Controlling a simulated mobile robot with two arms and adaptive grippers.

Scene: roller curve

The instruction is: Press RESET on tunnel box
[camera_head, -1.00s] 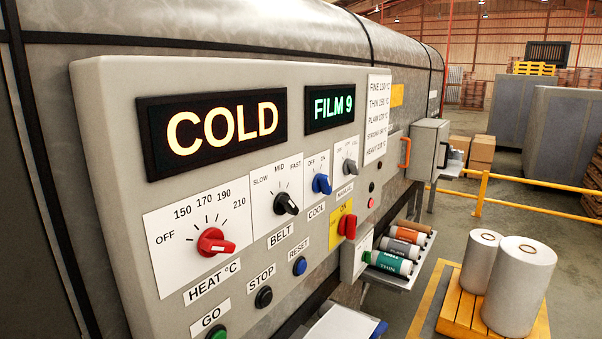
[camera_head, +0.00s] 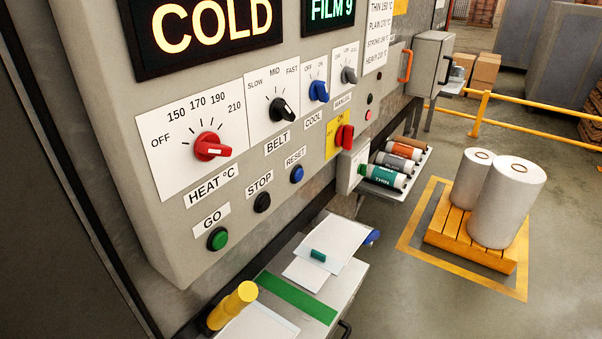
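The tunnel box (camera_head: 110,115) is a large grey control panel on the left, seen at an angle. The RESET button (camera_head: 297,174) is a small round blue button under a white RESET label (camera_head: 295,157). The black STOP button (camera_head: 262,202) and the green GO button (camera_head: 217,239) sit down and left of it. The COLD display (camera_head: 212,30) is lit yellow and the FILM 9 display (camera_head: 329,10) is lit green; both are cut by the top edge. Neither of my grippers is in view.
A low grey cabinet (camera_head: 345,290) with papers and a green strip stands below the panel. A rack of film rolls (camera_head: 390,182) juts out beyond. White rolls (camera_head: 507,200) stand on a yellow pallet at right. Open floor lies at lower right.

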